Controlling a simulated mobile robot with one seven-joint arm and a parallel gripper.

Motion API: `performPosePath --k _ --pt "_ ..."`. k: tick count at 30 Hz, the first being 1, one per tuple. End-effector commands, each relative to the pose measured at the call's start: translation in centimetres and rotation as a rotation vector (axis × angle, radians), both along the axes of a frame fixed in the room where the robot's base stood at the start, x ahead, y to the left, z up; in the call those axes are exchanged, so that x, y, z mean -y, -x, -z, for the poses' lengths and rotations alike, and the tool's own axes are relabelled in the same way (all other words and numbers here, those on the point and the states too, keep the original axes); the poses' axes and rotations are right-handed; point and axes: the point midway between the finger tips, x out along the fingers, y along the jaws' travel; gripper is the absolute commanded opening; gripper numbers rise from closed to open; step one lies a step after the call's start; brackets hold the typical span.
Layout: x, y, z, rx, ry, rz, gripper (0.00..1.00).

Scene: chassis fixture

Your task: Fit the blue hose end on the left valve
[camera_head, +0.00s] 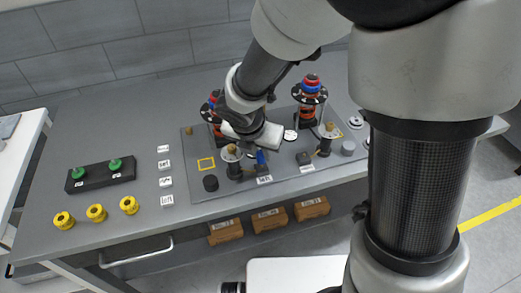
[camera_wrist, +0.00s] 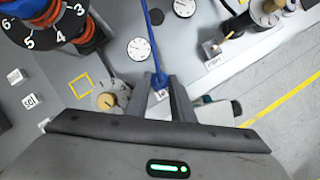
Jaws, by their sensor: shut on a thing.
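The left valve (camera_head: 232,153) is a dark post with a brass top, standing at the front of the grey plate. In the wrist view its brass top (camera_wrist: 106,100) shows just left of my fingers. My gripper (camera_wrist: 160,88) is shut on the blue hose end (camera_wrist: 157,76), low over the plate, to the right of the left valve and apart from it in the picture. The blue hose (camera_wrist: 149,35) runs up out of the wrist view from between the fingers. In the head view a bit of blue (camera_head: 261,157) shows beside the valve. My wrist hides part of this area.
A similar right valve (camera_head: 327,131) stands to the right. Two red and blue stacks with numbered discs (camera_head: 312,87) stand behind. A black cylinder (camera_head: 210,183) is left of the left valve. White round dials (camera_wrist: 139,48) lie flat on the plate.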

Motion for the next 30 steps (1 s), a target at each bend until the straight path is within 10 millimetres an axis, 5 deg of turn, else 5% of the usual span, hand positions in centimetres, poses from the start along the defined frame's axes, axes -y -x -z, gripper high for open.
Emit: performPosePath --k 30 --pt "0.0 0.0 2.0 -0.001 0.000 0.001 0.00"
